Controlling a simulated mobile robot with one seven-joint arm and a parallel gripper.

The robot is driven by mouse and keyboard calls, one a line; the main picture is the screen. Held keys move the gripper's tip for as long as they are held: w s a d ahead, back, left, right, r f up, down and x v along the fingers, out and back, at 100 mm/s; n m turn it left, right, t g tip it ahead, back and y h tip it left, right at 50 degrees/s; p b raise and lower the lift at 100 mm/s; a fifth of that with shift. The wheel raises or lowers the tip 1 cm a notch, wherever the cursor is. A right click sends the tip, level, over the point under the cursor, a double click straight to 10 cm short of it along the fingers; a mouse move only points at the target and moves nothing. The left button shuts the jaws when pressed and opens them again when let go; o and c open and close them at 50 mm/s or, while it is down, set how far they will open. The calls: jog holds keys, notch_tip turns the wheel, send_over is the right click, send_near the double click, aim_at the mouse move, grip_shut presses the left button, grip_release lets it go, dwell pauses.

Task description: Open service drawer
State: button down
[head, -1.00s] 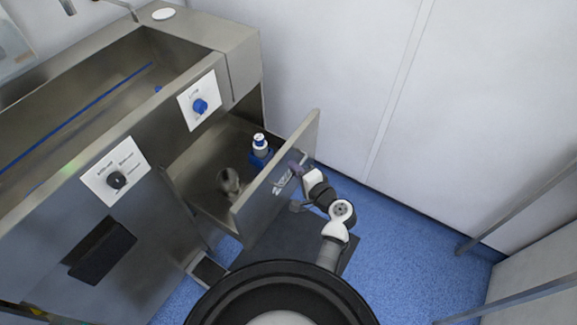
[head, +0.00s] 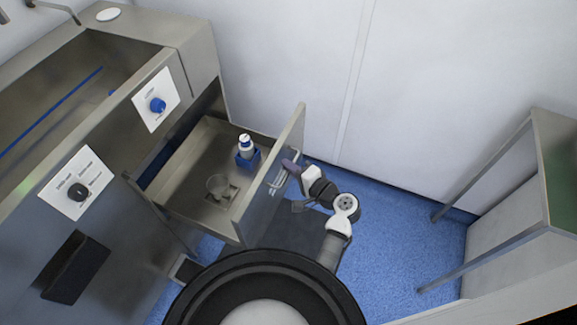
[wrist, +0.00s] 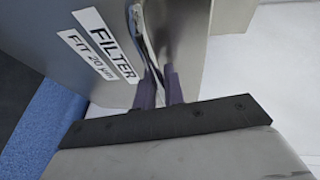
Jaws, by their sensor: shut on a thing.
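The service drawer (head: 272,178) stands pulled out from the metal unit, its inside visible from above. In the head view a white bottle with a blue top (head: 245,145) stands in a blue holder (head: 248,160) inside it, with a round clear or metal cup-like piece (head: 219,184) nearby. My gripper (head: 291,167) is at the outer face of the drawer front, shut on the bar handle (head: 279,178). In the wrist view the purple fingers (wrist: 160,88) close around the handle, beside a label reading "FILTER" (wrist: 107,42) on the drawer front.
A white wall (head: 270,70) stands behind the drawer. Blue floor (head: 400,235) is free to the right, up to a metal-legged table (head: 480,265).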

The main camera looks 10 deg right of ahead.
jog(key=c, duration=1.8)
grip_release()
jog(key=shift+o, duration=0.2)
jog(key=b+v, duration=0.2)
jog(key=v, duration=1.2)
jog(key=shift+w+a, duration=0.1)
jog(key=shift+w, duration=0.05)
